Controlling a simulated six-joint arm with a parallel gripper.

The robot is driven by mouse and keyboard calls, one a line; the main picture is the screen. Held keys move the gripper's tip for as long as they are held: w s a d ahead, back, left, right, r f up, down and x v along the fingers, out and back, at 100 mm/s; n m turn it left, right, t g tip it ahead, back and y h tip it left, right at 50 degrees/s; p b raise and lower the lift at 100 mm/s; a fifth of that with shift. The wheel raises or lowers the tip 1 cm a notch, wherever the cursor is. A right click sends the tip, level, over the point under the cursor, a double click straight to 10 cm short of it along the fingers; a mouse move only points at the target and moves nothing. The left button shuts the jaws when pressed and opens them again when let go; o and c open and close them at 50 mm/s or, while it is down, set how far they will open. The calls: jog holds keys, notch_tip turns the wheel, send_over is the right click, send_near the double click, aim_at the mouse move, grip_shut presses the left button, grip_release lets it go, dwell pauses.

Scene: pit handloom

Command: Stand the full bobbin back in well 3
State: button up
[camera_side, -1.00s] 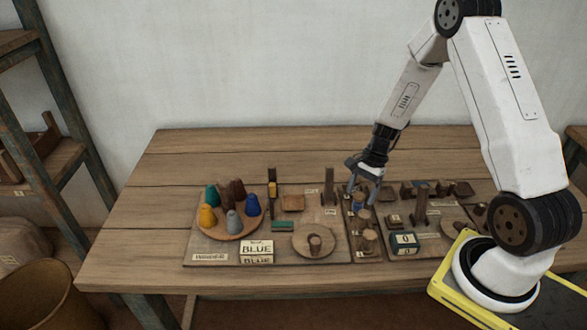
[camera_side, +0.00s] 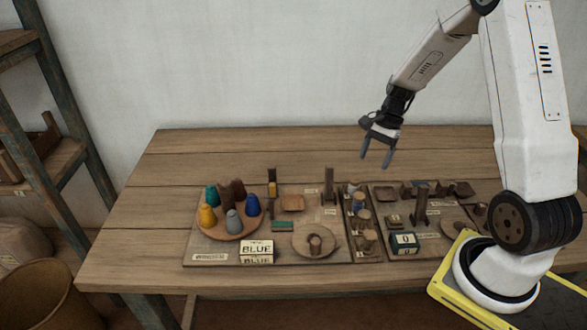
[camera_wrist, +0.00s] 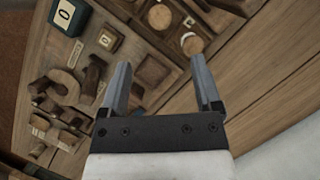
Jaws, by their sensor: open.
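The bobbin rack (camera_side: 364,256) is a narrow wooden strip with several bobbins standing in a row. A bobbin with blue thread (camera_side: 358,208) stands in its back half, upright as far as I can see. Plain wooden bobbins (camera_side: 368,241) stand nearer the front. The well numbers are too small to read, so I cannot tell which well is 3. My gripper (camera_side: 375,160) is open and empty, well above and behind the rack. In the wrist view my open jaws (camera_wrist: 160,65) have nothing between them, and round bobbin tops (camera_wrist: 160,17) show beyond them.
A round tray (camera_side: 228,234) of coloured cones stands at left, with a BLUE sign (camera_side: 257,247) before it. A counter block (camera_side: 404,243) sits right of the rack, near wooden posts (camera_side: 420,205). The table's back (camera_side: 230,150) is clear.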

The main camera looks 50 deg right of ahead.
jog(key=shift+a, duration=0.1)
dwell(0.3)
jog(key=s+a+r+n+t+h, duration=0.1)
jog(key=s+a+r+n+h, duration=0.1)
jog(key=a+n, duration=0.7)
jog(key=s+a+r+n+t+h, duration=0.1)
jog(key=s+a+n, duration=0.3)
jog(key=a+n, duration=0.5)
jog(key=shift+a+r+t+h, duration=0.2)
jog(key=shift+r+t+h, duration=0.15)
jog(key=shift+h, duration=0.35)
jog(key=shift+w, duration=0.1)
